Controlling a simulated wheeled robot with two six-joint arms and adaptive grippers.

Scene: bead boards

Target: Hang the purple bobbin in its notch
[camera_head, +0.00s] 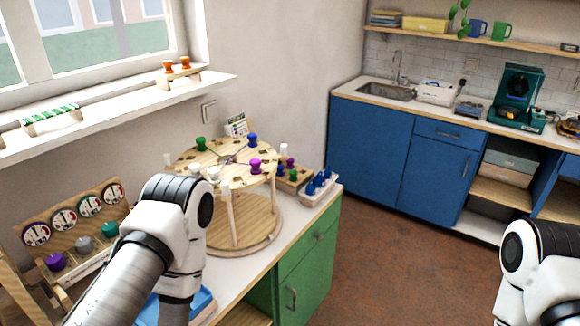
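A round wooden disc (222,153) stands on posts over a round wooden base on the counter. A purple bobbin (255,166) is at its front right, near the rim; I cannot tell whether it sits in a notch. Green (200,143), blue (252,140) and several white bobbins are around the disc. Another purple bobbin (56,262) is in a wooden rack with dials at the left, beside a grey and a green one. My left arm bends in front of the disc's left side; its gripper is out of sight. My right arm shows at the lower right without its gripper.
A small block (292,183) with coloured bobbins and a white tray (321,190) of blue pieces stand right of the disc. A blue tray (203,300) lies below my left arm. Open floor (400,265) separates the green cabinet (307,264) from the blue cabinets (374,150).

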